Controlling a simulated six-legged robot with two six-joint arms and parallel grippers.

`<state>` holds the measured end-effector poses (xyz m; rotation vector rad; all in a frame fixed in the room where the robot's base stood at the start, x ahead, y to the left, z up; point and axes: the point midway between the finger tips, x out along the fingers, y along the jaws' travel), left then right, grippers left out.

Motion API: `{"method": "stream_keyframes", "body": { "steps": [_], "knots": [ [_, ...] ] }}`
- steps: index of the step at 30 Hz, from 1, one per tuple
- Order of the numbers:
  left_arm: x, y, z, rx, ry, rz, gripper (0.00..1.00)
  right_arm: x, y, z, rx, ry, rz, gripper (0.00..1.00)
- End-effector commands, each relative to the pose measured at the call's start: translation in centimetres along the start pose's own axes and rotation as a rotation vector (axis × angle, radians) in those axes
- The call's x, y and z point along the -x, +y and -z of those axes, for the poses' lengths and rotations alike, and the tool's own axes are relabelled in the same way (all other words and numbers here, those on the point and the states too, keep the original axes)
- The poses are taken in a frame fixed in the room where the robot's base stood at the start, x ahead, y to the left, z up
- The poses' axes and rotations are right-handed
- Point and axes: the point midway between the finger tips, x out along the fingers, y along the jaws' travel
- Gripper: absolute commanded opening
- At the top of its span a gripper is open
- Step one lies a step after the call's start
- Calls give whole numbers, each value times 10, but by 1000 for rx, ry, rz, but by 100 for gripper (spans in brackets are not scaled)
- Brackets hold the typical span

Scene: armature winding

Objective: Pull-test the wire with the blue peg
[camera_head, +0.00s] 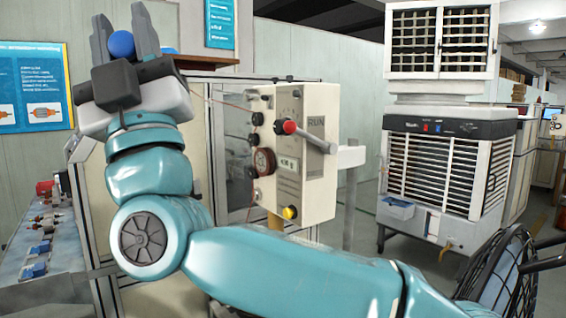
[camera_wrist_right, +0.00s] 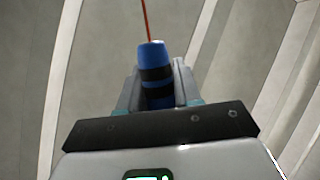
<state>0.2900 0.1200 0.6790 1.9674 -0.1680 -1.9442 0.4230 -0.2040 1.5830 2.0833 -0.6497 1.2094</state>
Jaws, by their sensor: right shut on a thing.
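My right gripper (camera_head: 122,42) is raised at the upper left of the head view, fingers pointing up. It is shut on the blue peg (camera_head: 121,45), whose rounded blue end shows between the fingers. In the right wrist view the peg (camera_wrist_right: 155,62) is blue with black bands and sits between the two fingers (camera_wrist_right: 157,90). A thin red-orange wire (camera_wrist_right: 146,18) runs up from the peg's tip. In the head view a thin reddish wire (camera_head: 215,100) runs from behind the gripper toward the machine. My left gripper is not in view.
A cream machine (camera_head: 305,150) marked RUN, with a red-knobbed lever (camera_head: 289,127) and a yellow button (camera_head: 289,212), stands right of the gripper. A bench (camera_head: 50,270) with small red and blue parts is at lower left. An air cooler (camera_head: 440,170) stands behind at right.

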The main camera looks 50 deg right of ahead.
Motion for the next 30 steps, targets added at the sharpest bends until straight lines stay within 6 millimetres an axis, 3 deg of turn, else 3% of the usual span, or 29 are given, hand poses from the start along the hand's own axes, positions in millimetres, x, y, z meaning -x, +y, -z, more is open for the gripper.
{"method": "stream_keyframes", "body": {
  "steps": [15,18,30],
  "knots": [
    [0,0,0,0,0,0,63,0,0,0,0,0,0,0],
    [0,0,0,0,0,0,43,0,0,0,0,0,0,0],
    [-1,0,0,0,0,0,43,1,0,-2,2,-1,-1,0]
  ]
}}
